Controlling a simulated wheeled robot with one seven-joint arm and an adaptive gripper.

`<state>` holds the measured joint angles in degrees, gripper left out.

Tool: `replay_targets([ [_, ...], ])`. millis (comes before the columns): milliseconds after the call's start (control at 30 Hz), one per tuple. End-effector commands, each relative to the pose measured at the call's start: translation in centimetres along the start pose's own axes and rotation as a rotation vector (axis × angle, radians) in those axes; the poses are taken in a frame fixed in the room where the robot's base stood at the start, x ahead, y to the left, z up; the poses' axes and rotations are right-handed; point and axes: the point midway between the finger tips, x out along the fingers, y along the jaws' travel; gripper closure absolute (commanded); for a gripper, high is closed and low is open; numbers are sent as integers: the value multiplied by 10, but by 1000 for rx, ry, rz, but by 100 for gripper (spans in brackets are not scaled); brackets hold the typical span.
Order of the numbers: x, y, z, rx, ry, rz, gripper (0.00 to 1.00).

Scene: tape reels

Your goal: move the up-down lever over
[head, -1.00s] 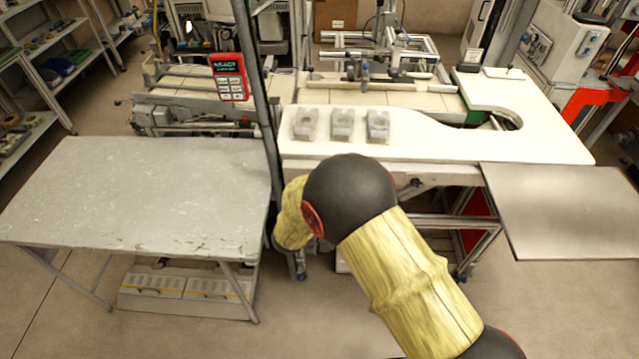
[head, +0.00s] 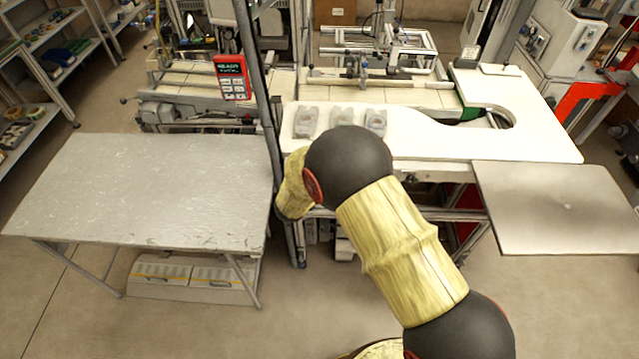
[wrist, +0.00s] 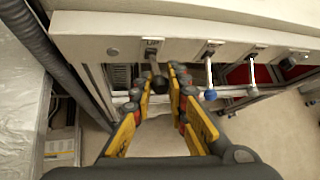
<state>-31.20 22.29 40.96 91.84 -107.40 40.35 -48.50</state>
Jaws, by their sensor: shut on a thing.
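A row of levers hangs along the front edge of the white bench in the wrist view. The up-down lever (wrist: 154,66) is the leftmost, under a small label whose text is only partly readable. Its dark end sits between the fingers of my gripper (wrist: 157,82), which is shut on it. The neighbouring lever (wrist: 209,72), with a blue knob, hangs just right of my right finger, apart from it. In the head view my arm hides my gripper and the levers.
The white bench (head: 450,145) carries several grey blocks (head: 342,119) in a row. A dark upright post (head: 262,110) stands left of my arm. A grey table (head: 150,190) is at left, a bare metal panel (head: 560,208) at right. Further levers (wrist: 252,68) hang to the right.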

Motion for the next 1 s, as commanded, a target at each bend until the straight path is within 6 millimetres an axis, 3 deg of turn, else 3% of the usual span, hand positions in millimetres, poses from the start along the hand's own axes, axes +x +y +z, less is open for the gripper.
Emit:
replay_targets([
  [167,0,0,1,1,-1,0,100],
  [200,0,0,1,1,-1,0,82],
  [500,0,0,0,0,-1,0,66],
  [833,-3,0,1,0,-1,1,66],
  [1000,-23,1,2,-1,-3,3,66],
])
